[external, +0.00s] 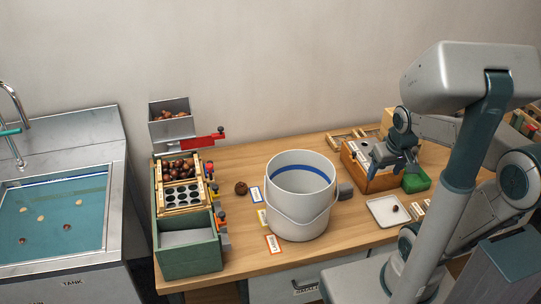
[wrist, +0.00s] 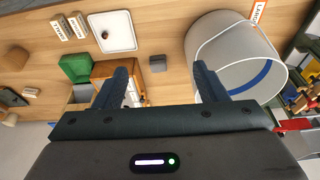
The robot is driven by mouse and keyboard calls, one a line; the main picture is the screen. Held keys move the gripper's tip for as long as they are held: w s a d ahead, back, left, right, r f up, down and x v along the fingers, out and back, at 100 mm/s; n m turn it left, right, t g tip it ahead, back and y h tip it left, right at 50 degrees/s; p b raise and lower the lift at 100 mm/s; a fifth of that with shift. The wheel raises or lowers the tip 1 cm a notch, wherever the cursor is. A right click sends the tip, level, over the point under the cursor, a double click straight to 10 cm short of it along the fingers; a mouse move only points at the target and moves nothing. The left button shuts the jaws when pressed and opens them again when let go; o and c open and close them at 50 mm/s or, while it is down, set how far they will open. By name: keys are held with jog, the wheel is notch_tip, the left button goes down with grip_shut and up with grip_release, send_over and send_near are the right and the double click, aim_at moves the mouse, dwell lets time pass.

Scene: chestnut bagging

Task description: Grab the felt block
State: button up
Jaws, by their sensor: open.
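A small dark grey block, which looks like the felt block (external: 346,190), lies on the wooden bench against or close to the right side of the white bucket (external: 302,205). In the wrist view the grey block (wrist: 157,63) appears whole, between the fingertips in the picture but beyond them. My gripper (external: 394,164) is open and empty, above the bench to the right of the block. It also shows in the wrist view (wrist: 160,78), with its two dark fingers apart. The bucket (wrist: 225,50) is to the right of the block there.
A wooden box (external: 362,177) and a green box (external: 416,181) are below and beside my gripper. A white tray (external: 388,212) holding one dark nut lies nearer the front edge. A green-framed sorter (external: 190,258) stands left. Bare bench surrounds the block's front side.

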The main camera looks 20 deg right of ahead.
jog(key=m+g+b, duration=0.3)
jog(key=m+b, duration=0.4)
jog(key=m, duration=1)
send_over(345, 186)
notch_tip(345, 186, down, 16)
notch_tip(345, 186, down, 13)
jog(key=shift+f, duration=0.15)
jog(key=shift+c, duration=0.3)
jog(key=c, duration=1.1)
